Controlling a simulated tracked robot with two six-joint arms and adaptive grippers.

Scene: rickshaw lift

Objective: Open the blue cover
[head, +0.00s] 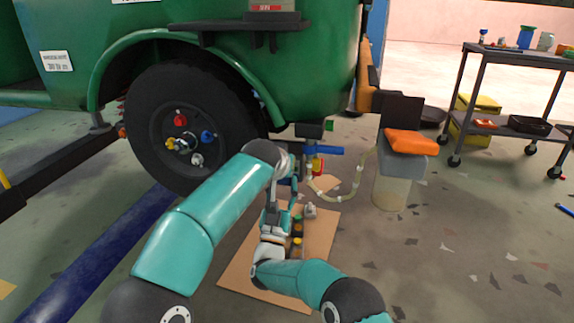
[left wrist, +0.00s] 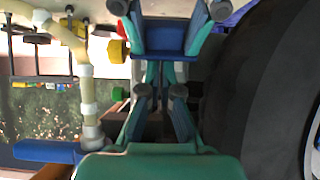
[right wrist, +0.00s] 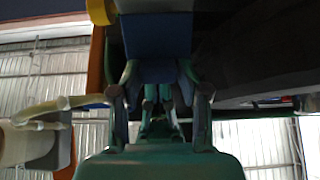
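A blue boxy part (left wrist: 165,36) lies ahead of my left gripper (left wrist: 161,95) in the left wrist view, with a yellow knob beside it. In the right wrist view a dark blue boxy part (right wrist: 156,36) lies ahead of my right gripper (right wrist: 160,92). I cannot tell whether these are the blue cover. In the head view a blue bar-shaped part (head: 326,150) shows under the green vehicle. My arms meet close together left of it and hide the grippers' contact. Whether either gripper holds something is not clear.
The large black wheel (head: 190,125) is close left of my grippers. A pale hose (head: 345,197) runs to a bucket with an orange cloth (head: 411,142). Cardboard (head: 322,235) lies on the floor below. A tool cart (head: 520,95) stands far right; the floor at right is largely clear.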

